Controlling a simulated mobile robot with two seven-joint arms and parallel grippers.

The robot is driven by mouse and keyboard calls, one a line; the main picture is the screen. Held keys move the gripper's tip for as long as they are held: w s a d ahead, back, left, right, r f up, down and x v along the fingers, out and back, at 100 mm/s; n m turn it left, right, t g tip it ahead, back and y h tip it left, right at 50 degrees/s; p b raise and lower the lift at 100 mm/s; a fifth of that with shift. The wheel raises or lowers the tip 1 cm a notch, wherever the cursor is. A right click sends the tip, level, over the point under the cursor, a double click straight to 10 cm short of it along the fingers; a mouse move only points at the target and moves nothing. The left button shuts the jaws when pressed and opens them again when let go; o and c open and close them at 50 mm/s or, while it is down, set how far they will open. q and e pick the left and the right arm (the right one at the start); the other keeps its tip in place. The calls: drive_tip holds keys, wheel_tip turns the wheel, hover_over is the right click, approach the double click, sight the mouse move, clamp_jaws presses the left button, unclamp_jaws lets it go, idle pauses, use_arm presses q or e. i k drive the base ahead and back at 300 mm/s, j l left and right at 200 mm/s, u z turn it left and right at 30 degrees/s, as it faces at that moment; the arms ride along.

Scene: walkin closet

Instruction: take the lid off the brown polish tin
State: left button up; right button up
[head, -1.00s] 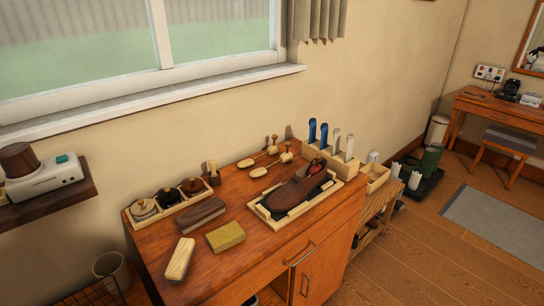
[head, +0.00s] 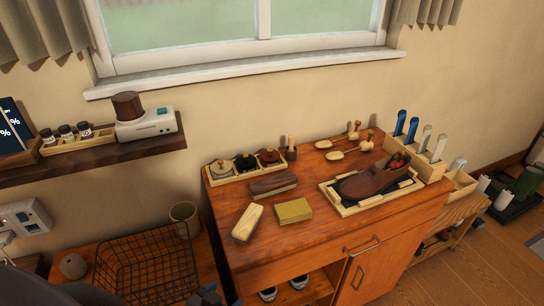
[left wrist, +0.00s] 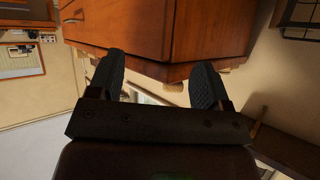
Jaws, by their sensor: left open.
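The brown polish tin (head: 269,157) sits in the right compartment of a light wooden tray (head: 232,178) at the back left of the cabinet top. It has a brown lid with a knob. A black tin (head: 246,163) and a pale grey tin (head: 222,169) stand beside it, also lidded. My left gripper (head: 208,296) shows only partly at the bottom edge of the head view, low in front of the cabinet and well away from the tins. In the left wrist view its fingers (left wrist: 156,84) are apart with nothing between them. My right gripper is not in view.
Brushes (head: 273,184), a yellow block (head: 293,211) and a shoe on a framed mat (head: 345,212) occupy the cabinet top (head: 290,240). A wire basket (head: 145,265) stands lower left. A wall shelf (head: 120,151) holds a grey device (head: 145,126).

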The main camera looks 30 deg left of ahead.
sight(270, 155)
drive_tip(key=i+l+u, duration=0.1)
drive_tip(key=l, duration=0.35)
drive_tip(key=i+l+u, duration=0.1)
drive_tip(key=l, duration=0.35)
drive_tip(key=i+l+u, duration=0.15)
drive_tip(key=l, duration=0.35)
drive_tip(key=i+l+u, duration=0.15)
drive_tip(key=i+l, duration=0.2)
drive_tip(key=i+l+u, duration=0.2)
drive_tip(key=l, duration=0.35)
drive_tip(key=i, duration=0.1)
